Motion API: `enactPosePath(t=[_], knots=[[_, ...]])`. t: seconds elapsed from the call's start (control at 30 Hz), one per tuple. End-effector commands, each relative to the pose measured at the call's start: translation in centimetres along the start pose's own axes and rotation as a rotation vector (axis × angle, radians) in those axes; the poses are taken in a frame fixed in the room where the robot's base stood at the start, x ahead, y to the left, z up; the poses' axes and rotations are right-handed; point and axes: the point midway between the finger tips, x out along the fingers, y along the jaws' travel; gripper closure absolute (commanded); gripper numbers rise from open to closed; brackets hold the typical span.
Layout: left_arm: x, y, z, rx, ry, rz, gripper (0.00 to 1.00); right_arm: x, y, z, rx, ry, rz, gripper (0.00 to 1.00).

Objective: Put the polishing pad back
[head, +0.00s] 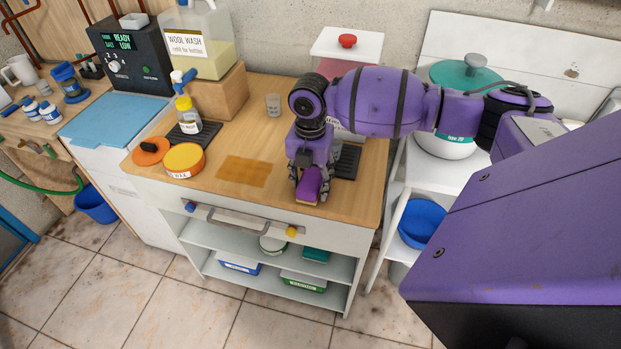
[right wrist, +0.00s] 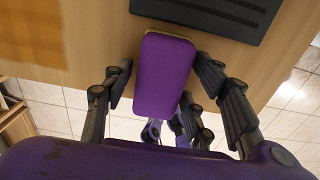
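A purple block-shaped pad with a tan underside, which I take to be the polishing pad (head: 310,184), is between the fingers of my right gripper (head: 311,180) at the front edge of the wooden worktop (head: 215,135). In the right wrist view the pad (right wrist: 163,75) has fingers along both its long sides, and my right gripper (right wrist: 163,85) appears shut on it. The pad overlaps the worktop edge in that view. A dark grooved mat (head: 347,163) lies behind and right of the gripper, and also shows in the wrist view (right wrist: 205,14). My left gripper is out of view.
An amber patch (head: 245,171) marks the worktop left of the gripper. A round orange tin (head: 184,160), an orange disc (head: 150,152) and a bottle on another dark mat (head: 192,134) stand further left. A small glass (head: 273,104) stands behind. A white shelf stand (head: 420,180) is at the right.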

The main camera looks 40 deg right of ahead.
Motion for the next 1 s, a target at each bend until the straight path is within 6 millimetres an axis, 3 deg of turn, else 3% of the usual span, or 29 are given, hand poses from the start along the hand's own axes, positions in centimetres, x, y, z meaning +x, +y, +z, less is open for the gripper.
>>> enactPosePath(t=[0.3, 0.43, 0.8, 1.0], knots=[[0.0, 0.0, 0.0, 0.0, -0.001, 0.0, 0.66, -0.1, 0.0, 0.0, 0.0, 0.0, 0.0, 0.41], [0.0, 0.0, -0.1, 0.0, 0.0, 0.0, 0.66, -1.1, 0.0, 0.1, 0.001, -0.002, 0.001, 0.41], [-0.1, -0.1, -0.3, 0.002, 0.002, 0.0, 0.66, -8.7, 0.1, 0.1, 0.001, -0.003, 0.003, 0.41], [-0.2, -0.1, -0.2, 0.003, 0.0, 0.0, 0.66, -11.6, 0.0, 0.1, 0.0, -0.001, 0.001, 0.41]])
